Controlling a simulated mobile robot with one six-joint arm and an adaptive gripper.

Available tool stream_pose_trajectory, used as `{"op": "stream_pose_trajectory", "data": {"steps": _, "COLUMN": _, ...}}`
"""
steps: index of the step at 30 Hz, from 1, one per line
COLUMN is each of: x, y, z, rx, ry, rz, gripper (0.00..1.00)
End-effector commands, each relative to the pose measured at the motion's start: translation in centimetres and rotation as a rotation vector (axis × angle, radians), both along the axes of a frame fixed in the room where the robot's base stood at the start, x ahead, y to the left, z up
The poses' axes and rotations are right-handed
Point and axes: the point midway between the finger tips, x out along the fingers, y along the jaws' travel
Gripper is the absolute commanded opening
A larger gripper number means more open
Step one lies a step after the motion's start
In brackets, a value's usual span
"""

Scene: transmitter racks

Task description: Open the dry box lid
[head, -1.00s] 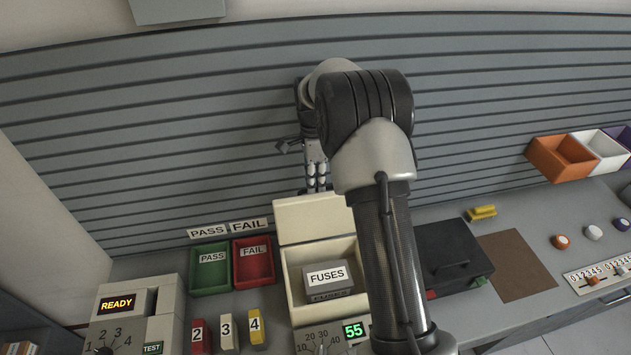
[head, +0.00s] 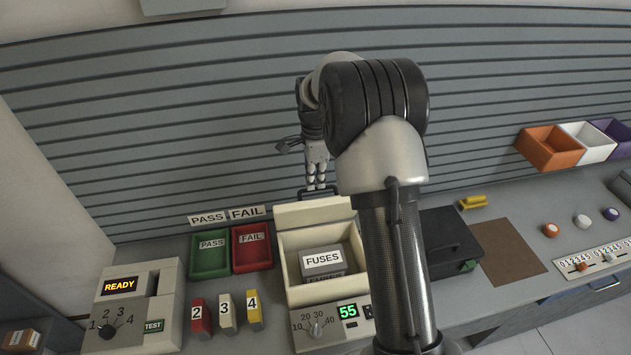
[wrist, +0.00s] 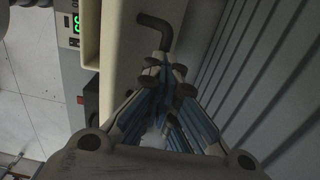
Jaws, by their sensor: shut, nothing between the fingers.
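The cream dry box (head: 286,262) stands on the bench with its inside open to view. A grey pack labelled FUSES (head: 322,260) sits in it. Its cream lid (head: 312,217) is raised at the back edge, with a dark handle (head: 303,193) at its top. My gripper (head: 320,184) is just above and behind the lid's top, by the handle. In the wrist view the shut, empty fingers (wrist: 165,68) are close to the dark bent handle (wrist: 157,30) and the cream lid (wrist: 120,60). I cannot tell if they touch.
Green PASS (head: 211,262) and red FAIL (head: 252,262) bins stand left of the box. A black case (head: 455,240) is to the right, partly behind my arm. A slatted wall (head: 180,130) rises close behind the gripper. A knob panel (head: 318,326) showing 55 is in front.

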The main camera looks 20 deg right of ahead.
Motion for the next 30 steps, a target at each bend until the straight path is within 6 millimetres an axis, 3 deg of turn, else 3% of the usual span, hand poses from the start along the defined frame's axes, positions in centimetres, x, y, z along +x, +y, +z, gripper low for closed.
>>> {"op": "stream_pose_trajectory", "data": {"steps": 13, "x": -0.2, "y": 0.1, "z": -0.4, "rx": 0.002, "ry": 0.009, "rz": 0.000, "gripper": 0.29}}
{"op": "stream_pose_trajectory", "data": {"steps": 23, "x": -0.2, "y": 0.1, "z": -0.4, "rx": 0.002, "ry": 0.009, "rz": 0.000, "gripper": 0.30}}
{"op": "stream_pose_trajectory", "data": {"steps": 30, "x": -0.4, "y": 0.1, "z": 0.9, "rx": 0.002, "ry": 0.008, "rz": 0.000, "gripper": 0.30}}
